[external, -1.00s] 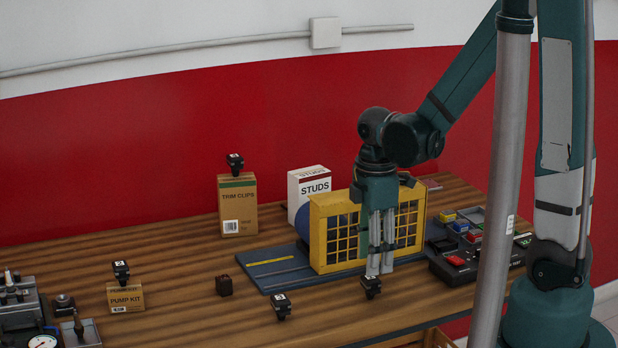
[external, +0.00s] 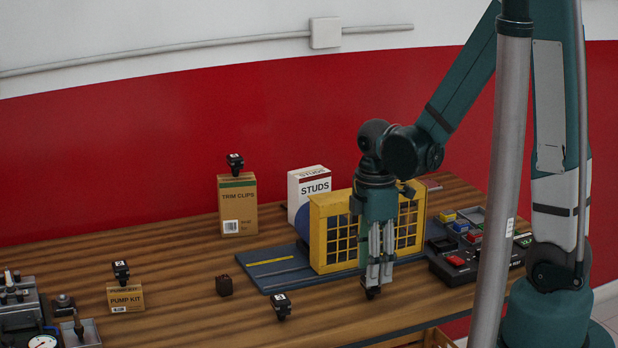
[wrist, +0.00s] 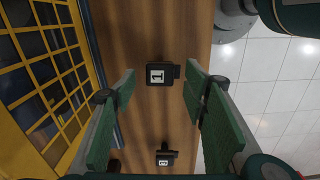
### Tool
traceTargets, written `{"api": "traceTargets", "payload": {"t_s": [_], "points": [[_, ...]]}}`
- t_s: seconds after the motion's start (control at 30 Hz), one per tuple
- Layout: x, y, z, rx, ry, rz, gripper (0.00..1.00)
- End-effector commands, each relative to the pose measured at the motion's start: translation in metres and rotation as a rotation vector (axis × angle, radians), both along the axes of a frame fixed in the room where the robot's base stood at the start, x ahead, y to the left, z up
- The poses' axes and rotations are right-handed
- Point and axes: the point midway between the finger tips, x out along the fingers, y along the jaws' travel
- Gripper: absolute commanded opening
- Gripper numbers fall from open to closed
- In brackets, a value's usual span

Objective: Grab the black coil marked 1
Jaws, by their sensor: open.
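The black coil marked 1 (wrist: 161,75) stands on the wooden bench, its white number label facing up in the wrist view. My gripper (wrist: 160,88) is open, with one green-padded finger to each side of the coil and a gap on both sides. In the external view my gripper (external: 377,279) points straight down at the bench in front of the yellow cage. The coil (external: 372,294) shows there only as a dark shape at the fingertips, mostly hidden by them.
Another black coil (external: 281,306) stands on the bench to the left; others top the pump kit box (external: 126,297) and trim clips box (external: 238,205). The yellow cage (external: 330,237) is close behind my gripper. A black control box (external: 455,262) lies right. The bench's front edge is near.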

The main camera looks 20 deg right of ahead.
Motion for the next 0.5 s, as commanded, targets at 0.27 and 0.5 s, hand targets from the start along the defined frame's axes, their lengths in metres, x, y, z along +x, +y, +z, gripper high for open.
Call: {"api": "traceTargets", "payload": {"t_s": [0.27,0.5], "points": [[0.0,0.0,-0.001,0.0,0.0,0.0,0.44],[0.001,0.0,-0.012,0.0,0.0,0.0,0.44]]}}
